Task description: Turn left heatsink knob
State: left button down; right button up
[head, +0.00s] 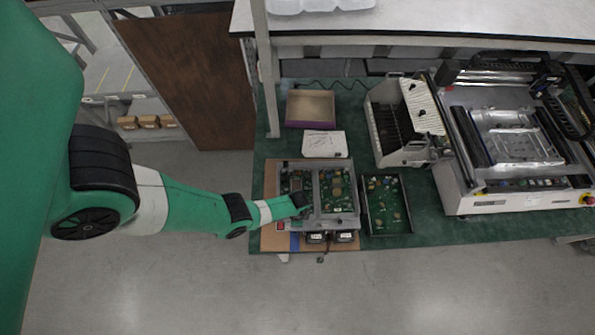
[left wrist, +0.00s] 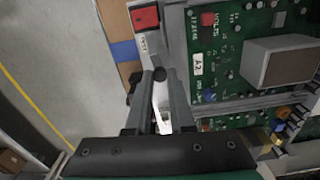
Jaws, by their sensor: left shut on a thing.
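A grey metal fixture (head: 325,223) with green circuit boards (head: 338,190) in it sits on the green bench. My left gripper (head: 304,201) reaches over its left side from the left. In the left wrist view, my left gripper (left wrist: 159,75) has its two fingers close together, shut on a small dark round knob (left wrist: 159,74). The knob is at the fixture's edge, beside a board labelled A2 (left wrist: 231,75); most of it is hidden by the fingertips. In the head view the gripper and arm hide the knob. My right gripper is not in view.
A red button (left wrist: 145,18) and blue tape (left wrist: 124,51) are near the fingers. A dark tray of boards (head: 387,233) stands right of the fixture. A white box (head: 325,144) and a cardboard box (head: 310,107) lie behind. A large machine (head: 510,200) stands at the right.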

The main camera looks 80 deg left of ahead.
pick_arm(q)
jog(key=n, duration=0.4)
jog(key=shift+n, duration=0.3)
jog(key=n, duration=0.4)
jog(key=shift+n, duration=0.3)
jog(key=n, duration=0.4)
jog(key=shift+n, duration=0.3)
jog(key=n, duration=1.2)
jog(key=shift+n, duration=0.3)
jog(key=n, duration=0.3)
jog(key=shift+n, duration=2.2)
